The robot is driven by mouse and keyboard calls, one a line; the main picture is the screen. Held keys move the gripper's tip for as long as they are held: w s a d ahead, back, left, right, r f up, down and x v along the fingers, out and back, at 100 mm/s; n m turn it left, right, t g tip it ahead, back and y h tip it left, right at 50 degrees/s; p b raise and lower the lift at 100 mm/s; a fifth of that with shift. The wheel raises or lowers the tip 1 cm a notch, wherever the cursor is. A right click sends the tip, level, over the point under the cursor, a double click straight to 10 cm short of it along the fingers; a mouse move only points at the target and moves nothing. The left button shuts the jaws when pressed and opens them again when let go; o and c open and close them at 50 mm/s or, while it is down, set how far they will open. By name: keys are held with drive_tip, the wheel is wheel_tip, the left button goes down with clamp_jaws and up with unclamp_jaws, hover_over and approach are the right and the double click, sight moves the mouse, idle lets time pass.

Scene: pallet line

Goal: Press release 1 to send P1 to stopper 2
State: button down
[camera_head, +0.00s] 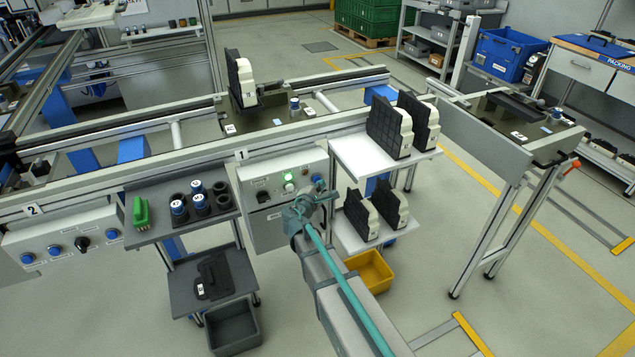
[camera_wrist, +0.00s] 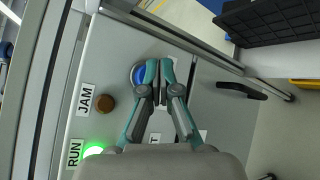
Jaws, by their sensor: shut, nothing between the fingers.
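The control box marked 1 (camera_head: 258,218) hangs under the near conveyor rail. Its panel in the wrist view (camera_wrist: 112,60) has a blue button (camera_wrist: 137,76), an amber JAM lamp (camera_wrist: 104,103) and a lit green RUN lamp (camera_wrist: 92,151). My gripper (camera_wrist: 160,68) is shut and empty, its fingertips overlapping the button's right side; I cannot tell whether they touch it. In the head view my gripper (camera_head: 318,194) is at the panel's right end. A pallet (camera_head: 268,116) carrying a black-and-white part (camera_head: 242,78) sits on the line behind the box; its small label is unreadable.
A second control box marked 2 (camera_head: 68,236) is at the left. A dark shelf with cups (camera_head: 175,205) stands left of box 1. White shelves (camera_head: 350,155) with black-and-white parts stand close on the right, above a yellow bin (camera_head: 372,272). Another pallet (camera_head: 540,135) is far right.

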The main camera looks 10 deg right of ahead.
drive_tip(key=shift+s+d, duration=0.1)
drive_tip(key=shift+s, duration=0.3)
